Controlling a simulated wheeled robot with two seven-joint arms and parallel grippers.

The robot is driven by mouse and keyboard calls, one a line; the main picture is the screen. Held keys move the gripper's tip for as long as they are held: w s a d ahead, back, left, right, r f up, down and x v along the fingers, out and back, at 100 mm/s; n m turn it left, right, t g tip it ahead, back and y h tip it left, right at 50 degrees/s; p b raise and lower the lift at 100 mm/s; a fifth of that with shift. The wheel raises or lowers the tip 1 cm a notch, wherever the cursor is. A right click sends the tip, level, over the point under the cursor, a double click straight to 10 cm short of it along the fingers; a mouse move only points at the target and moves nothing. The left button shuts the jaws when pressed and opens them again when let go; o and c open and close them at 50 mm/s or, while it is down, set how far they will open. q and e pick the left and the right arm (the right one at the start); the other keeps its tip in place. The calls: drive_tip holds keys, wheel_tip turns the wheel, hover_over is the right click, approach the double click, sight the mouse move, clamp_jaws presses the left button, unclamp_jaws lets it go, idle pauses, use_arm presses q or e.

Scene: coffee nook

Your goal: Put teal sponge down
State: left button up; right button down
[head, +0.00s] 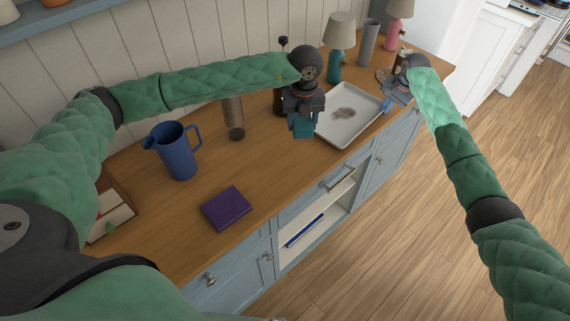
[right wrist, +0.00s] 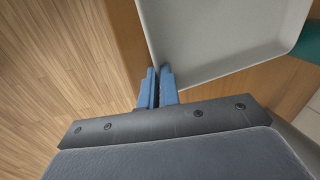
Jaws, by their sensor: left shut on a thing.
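The teal sponge (head: 303,129) is held by my left gripper (head: 303,117), which is shut on it and points down, just left of the white tray. In the picture the sponge appears over the wooden counter near its front edge; whether it touches the wood I cannot tell. My right gripper (head: 390,103) is at the tray's right end. Its blue fingers (right wrist: 158,86) are close together by the tray's corner, with nothing visible between them.
Lamps (head: 337,40) and a grey cylinder (head: 369,42) stand behind the tray. Bare wood lies between book and tray.

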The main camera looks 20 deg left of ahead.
use_arm(q)
drive_tip(key=m, duration=0.1)
hover_over(284, 165)
wheel_tip(284, 165, down, 9)
drive_tip(key=shift+r, duration=0.1)
idle(0.4)
drive_tip(key=o, duration=1)
wheel_tip(284, 165, up, 12)
drive_tip(key=shift+o, duration=0.6)
